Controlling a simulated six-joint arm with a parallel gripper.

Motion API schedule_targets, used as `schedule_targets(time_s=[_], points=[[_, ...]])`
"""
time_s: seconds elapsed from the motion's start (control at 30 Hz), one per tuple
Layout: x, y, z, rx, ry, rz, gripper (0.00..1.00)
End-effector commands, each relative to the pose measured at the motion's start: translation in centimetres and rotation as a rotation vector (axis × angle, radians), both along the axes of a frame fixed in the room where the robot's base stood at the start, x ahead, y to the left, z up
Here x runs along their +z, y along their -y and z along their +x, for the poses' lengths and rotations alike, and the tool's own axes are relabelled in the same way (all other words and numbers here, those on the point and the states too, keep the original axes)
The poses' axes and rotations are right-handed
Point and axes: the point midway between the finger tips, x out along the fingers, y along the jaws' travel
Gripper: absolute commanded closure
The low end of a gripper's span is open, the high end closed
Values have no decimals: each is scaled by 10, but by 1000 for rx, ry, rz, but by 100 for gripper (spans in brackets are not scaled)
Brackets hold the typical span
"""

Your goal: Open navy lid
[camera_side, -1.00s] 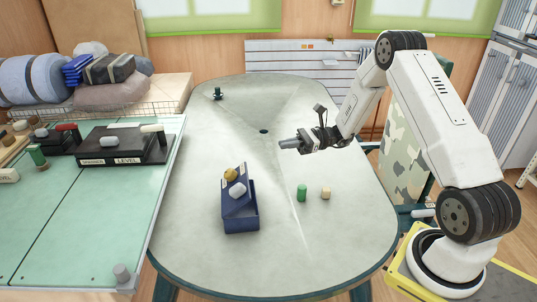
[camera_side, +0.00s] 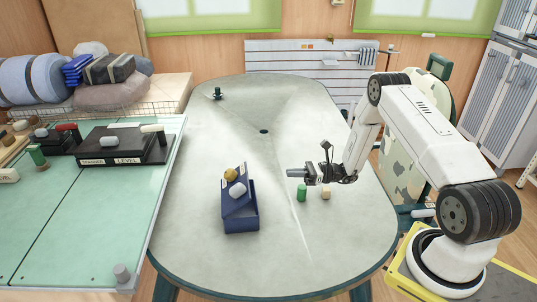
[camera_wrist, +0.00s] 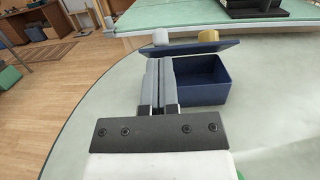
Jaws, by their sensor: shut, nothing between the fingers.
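The navy box (camera_side: 241,222) stands on the grey-green table, left of my gripper in the side view. Its navy lid (camera_side: 244,178) is tilted and ajar, with a yellow knob (camera_side: 230,174) and a white knob (camera_side: 237,190) on it. In the wrist view, the lid (camera_wrist: 190,48) slants above the box (camera_wrist: 205,95), and the box's inside shows through the gap. My gripper (camera_side: 290,172) is shut and empty, to the right of the box and apart from it. In the wrist view, its fingers (camera_wrist: 161,62) overlap the box's left part and the lid edge.
A green cylinder (camera_side: 301,193) and a tan cylinder (camera_side: 326,193) stand close below my gripper in the side view. A small dark green object (camera_side: 217,94) is at the table's far left. A green worktable (camera_side: 90,230) stands at left. The table's middle is clear.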

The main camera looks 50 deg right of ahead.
Motion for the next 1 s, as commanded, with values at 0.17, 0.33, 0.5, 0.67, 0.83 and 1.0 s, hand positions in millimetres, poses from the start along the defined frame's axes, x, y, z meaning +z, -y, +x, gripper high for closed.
schedule_targets(time_s=[0.17, 0.33, 0.5, 0.67, 0.83, 1.0], points=[[-49, 0, -1, 0, -3, 3, 100], [-87, -1, -1, 0, -2, 1, 100], [-109, 0, 0, 0, 1, -1, 100], [-116, 0, 0, 0, 1, -1, 100], [-116, 0, 1, 0, 1, -1, 100], [-115, -4, 4, 1, 1, -1, 100]])
